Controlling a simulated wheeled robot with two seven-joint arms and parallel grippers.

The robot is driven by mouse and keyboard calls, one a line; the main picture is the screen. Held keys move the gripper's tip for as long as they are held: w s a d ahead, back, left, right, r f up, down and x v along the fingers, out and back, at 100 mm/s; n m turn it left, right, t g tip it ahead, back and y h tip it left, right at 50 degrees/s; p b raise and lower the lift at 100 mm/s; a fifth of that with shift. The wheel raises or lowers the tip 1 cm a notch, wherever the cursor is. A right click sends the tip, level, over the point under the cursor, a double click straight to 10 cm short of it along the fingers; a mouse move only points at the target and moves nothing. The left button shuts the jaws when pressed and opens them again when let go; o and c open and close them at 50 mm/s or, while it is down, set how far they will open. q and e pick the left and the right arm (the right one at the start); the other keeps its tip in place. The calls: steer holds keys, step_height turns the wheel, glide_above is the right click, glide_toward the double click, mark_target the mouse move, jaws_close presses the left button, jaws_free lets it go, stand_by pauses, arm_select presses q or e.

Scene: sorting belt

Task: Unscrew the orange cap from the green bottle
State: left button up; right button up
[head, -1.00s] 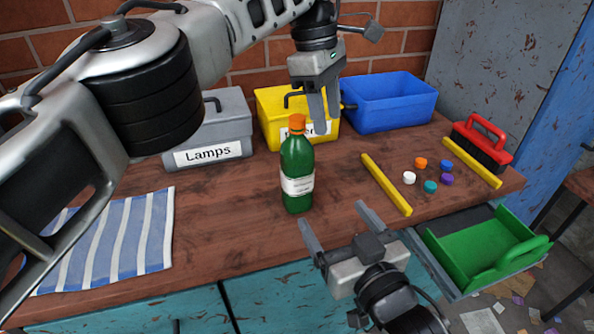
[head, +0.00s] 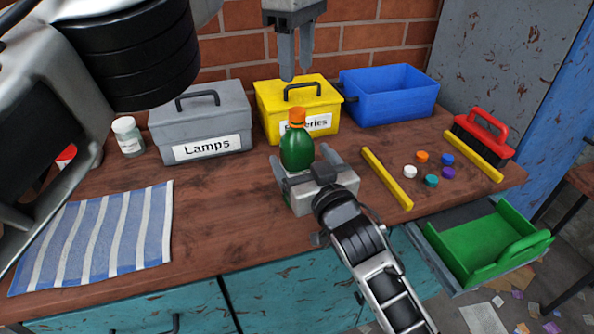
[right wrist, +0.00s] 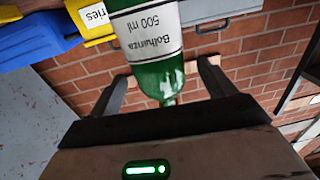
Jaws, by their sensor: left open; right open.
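The green bottle (head: 297,150) stands upright on the wooden table, with the orange cap (head: 297,116) on top. My right gripper (head: 302,166) is open at the bottle, one finger on each side of its lower body. The gripper hides the bottle's label and base in the head view. In the right wrist view the bottle (right wrist: 158,68) with its white label appears between the open fingers (right wrist: 160,88); I cannot tell whether they touch it. My left gripper (head: 296,76) is open and empty, above and behind the cap, in front of the yellow box.
Behind stand a grey "Lamps" box (head: 200,120), a yellow box (head: 270,98) and a blue bin (head: 390,100). Yellow bars (head: 388,178), small coloured caps (head: 431,181) and a red brush (head: 484,133) lie right. A striped cloth (head: 95,240) lies left; a green drawer tray (head: 490,245) is front right.

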mark_target(297, 110)
steer(key=shift+x, duration=1.7)
jaws_close()
arm_select(q)
steer(key=m, duration=0.8)
steer(key=shift+m, duration=0.4)
steer(key=shift+w+f, duration=0.1)
steer(key=shift+f, duration=3.9)
